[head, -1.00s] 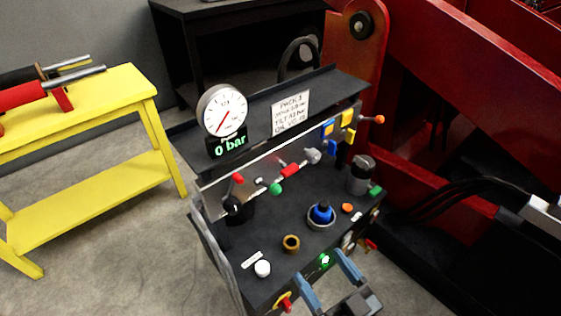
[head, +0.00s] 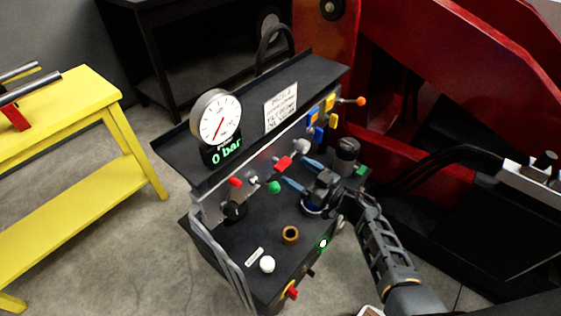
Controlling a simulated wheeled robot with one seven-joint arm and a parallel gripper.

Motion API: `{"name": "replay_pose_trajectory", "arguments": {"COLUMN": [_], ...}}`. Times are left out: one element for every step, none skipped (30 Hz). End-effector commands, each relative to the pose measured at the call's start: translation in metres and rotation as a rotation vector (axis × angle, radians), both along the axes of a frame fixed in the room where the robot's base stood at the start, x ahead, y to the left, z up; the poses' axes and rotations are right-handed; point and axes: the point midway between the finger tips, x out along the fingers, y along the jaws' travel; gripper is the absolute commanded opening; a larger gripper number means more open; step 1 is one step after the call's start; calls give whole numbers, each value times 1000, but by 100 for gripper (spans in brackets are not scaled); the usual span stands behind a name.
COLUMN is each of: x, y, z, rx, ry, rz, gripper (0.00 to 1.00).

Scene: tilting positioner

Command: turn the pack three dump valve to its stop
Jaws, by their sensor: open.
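The pack three unit is a black console (head: 225,250) with a white sign (head: 281,105) on its top shelf. A red handle (head: 284,163) sits on its upright panel, with a second red handle (head: 236,182) further left. A third red handle (head: 291,291) is low on the front side. I cannot read which one is the dump valve.
A round gauge (head: 216,117) stands above a display (head: 222,150) reading 0 bar. A green knob (head: 274,187), a brass fitting (head: 290,235) and a grey cylinder (head: 346,155) are near my gripper. A yellow bench (head: 75,115) is at left, a red steel frame (head: 440,60) at right.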

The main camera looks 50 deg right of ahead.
Motion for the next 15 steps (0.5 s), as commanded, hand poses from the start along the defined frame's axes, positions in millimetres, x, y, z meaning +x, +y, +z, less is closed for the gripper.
{"name": "replay_pose_trajectory", "arguments": {"x": [9, 13, 20, 25, 29, 35, 39, 43, 48, 51, 53, 56, 58, 59, 60], "y": [0, 0, 0, 0, 1, 1, 2, 1, 1, 2, 2, 2, 2, 2, 2], "z": [-1, -1, -1, -1, -1, -1, -1, -1, -1, -1, -1, 0, 0, 0, 0], "rx": [-2, -2, -3, -4, -3, -2, -3, -3, -2, -2, -2, -2, -2, -2, -1], "ry": [0, 0, -1, -1, -1, 0, 0, -1, -2, -2, -1, -1, -1, -1, -1], "rz": [2, 2, 2, 2, 2, 1, 2, 1, 1, 1, 0, 0, -1, -1, -1], "gripper": [89, 89, 89, 89, 89, 89, 89, 89, 89, 89, 89, 89, 89, 89, 89]}}
